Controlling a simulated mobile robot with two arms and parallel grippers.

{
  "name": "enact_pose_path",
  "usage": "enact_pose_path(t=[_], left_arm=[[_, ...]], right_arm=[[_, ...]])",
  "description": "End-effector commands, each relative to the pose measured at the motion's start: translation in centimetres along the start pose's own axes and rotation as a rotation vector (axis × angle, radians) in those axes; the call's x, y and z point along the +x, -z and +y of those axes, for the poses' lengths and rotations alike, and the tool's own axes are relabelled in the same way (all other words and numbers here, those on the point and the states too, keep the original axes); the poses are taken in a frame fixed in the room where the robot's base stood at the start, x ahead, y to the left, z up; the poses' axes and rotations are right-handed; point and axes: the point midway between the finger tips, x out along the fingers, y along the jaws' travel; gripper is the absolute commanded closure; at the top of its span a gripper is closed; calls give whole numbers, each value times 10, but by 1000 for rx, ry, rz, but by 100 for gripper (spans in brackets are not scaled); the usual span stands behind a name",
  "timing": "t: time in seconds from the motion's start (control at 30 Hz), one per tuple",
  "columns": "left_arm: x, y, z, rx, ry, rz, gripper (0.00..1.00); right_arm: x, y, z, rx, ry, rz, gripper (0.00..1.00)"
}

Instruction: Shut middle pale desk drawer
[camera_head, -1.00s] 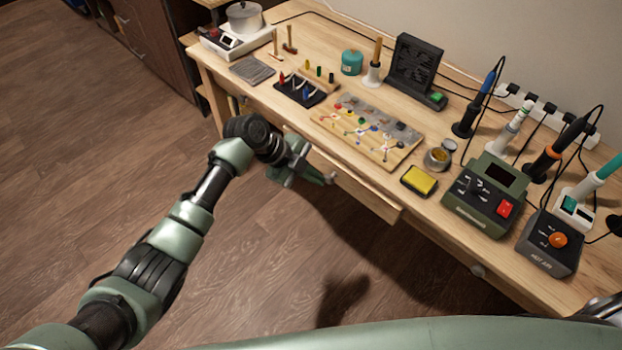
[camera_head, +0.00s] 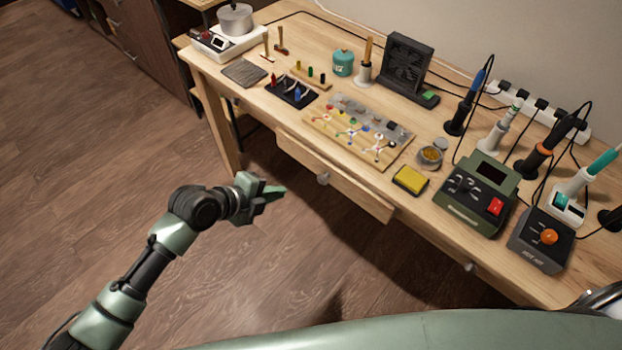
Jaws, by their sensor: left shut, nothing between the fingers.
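The middle pale desk drawer (camera_head: 350,186) is under the front edge of the wooden desk, with a round knob (camera_head: 323,179) on its front. Its front stands slightly out from the desk edge, more clearly at its right end. My left gripper (camera_head: 284,190) is shut and empty, to the left of the knob and apart from the drawer, over the floor. My right gripper is not in view.
The wooden desk (camera_head: 440,205) carries a soldering station (camera_head: 476,195), a hot-air unit (camera_head: 541,240), a yellow sponge (camera_head: 410,180) and a board of parts (camera_head: 360,130). Another knob (camera_head: 469,267) shows further right. The floor (camera_head: 90,160) left of the desk is clear.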

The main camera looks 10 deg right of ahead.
Motion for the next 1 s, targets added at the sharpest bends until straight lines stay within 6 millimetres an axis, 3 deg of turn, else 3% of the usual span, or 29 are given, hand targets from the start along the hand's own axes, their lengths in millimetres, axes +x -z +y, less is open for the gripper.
enact_pose_path(t=[0.03,0.2,0.33,0.47,0.87,1.0], left_arm=[[-8,9,8,31,40,-14,100],[-25,28,14,101,153,-39,100],[-23,32,12,115,179,-43,100],[-5,32,8,112,180,-43,100],[74,29,-6,110,178,-42,100],[89,30,-22,110,178,-42,100]], right_arm=[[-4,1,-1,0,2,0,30],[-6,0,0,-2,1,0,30],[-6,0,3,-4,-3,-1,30],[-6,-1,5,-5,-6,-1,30],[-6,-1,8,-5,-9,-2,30],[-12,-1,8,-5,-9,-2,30]])
